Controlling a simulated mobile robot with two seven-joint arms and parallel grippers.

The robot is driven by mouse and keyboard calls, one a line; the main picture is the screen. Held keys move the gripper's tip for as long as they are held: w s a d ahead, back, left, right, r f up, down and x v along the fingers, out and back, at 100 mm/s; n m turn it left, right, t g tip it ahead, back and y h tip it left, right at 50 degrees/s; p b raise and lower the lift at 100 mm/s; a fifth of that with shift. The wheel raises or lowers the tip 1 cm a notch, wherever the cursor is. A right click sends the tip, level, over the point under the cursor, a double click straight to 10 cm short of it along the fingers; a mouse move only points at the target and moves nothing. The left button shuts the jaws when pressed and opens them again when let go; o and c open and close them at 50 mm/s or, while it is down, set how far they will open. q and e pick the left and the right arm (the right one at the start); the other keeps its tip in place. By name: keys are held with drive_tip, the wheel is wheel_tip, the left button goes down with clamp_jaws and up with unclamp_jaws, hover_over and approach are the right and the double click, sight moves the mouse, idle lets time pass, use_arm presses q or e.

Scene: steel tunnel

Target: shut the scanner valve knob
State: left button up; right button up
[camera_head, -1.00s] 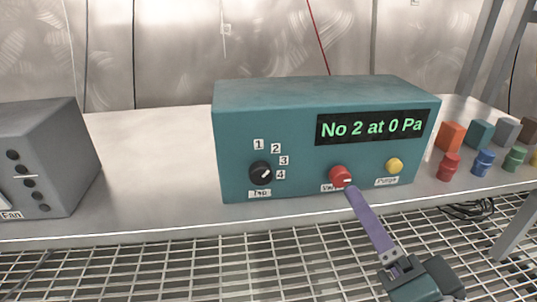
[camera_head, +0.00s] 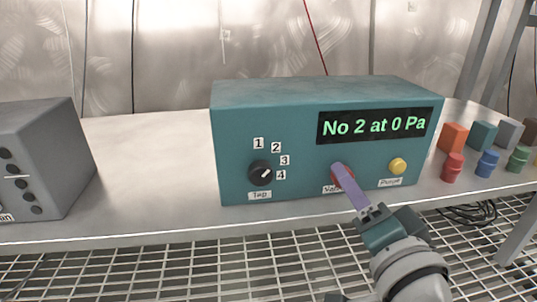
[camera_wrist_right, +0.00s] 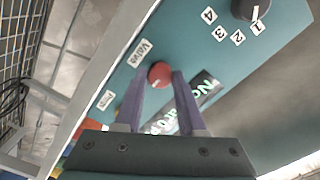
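The scanner is a teal box (camera_head: 270,119) on the bench, with a green display (camera_head: 373,125) reading "No 2 at 0 Pa". Its red valve knob (camera_head: 351,174), labelled "Valve", is largely covered by my right gripper (camera_head: 340,166) in the head view. The wrist view shows the red knob (camera_wrist_right: 160,74) between the tips of my right gripper's two purple fingers (camera_wrist_right: 159,73). The fingers are apart, with a narrow gap seeming to show on either side of the knob. I cannot tell whether either finger touches it. My left gripper is not in view.
A black tap knob (camera_head: 261,173) with numbers 1 to 4 is left of the valve, and a yellow purge button (camera_head: 398,166) is right of it. A grey box (camera_head: 50,150) stands at the left. Coloured blocks and red, blue and green knobbed pieces stand at the right.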

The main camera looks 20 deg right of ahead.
clamp_jaws()
drive_tip(key=n+p, duration=0.7)
drive_tip(key=n, duration=1.1)
drive_tip(key=shift+r, duration=0.1)
idle(0.4)
idle(0.4)
